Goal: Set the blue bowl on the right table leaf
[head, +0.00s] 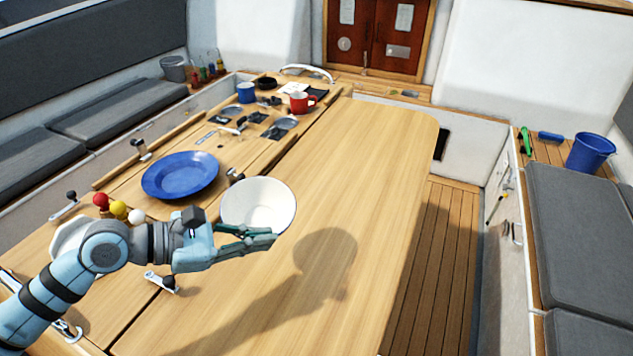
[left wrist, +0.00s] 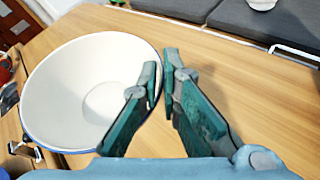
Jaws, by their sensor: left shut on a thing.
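The bowl (head: 258,203) is white inside, with a blue edge showing in the left wrist view (left wrist: 88,88). My left gripper (head: 262,238) is shut on the bowl's near rim and holds it tilted above the table; its shadow falls apart from it on the wood. In the left wrist view the fingers (left wrist: 160,85) pinch the rim, one on each side. The right table leaf (head: 375,180) is the broad wooden panel right of the bowl, bare apart from shadows. My right gripper is not in view.
A blue plate (head: 180,175) lies left of the bowl. Red, yellow and white balls (head: 118,210) stand near my left arm. A red mug (head: 301,102) and a blue mug (head: 246,92) stand at the far end. A blue bucket (head: 590,152) stands on the right bench.

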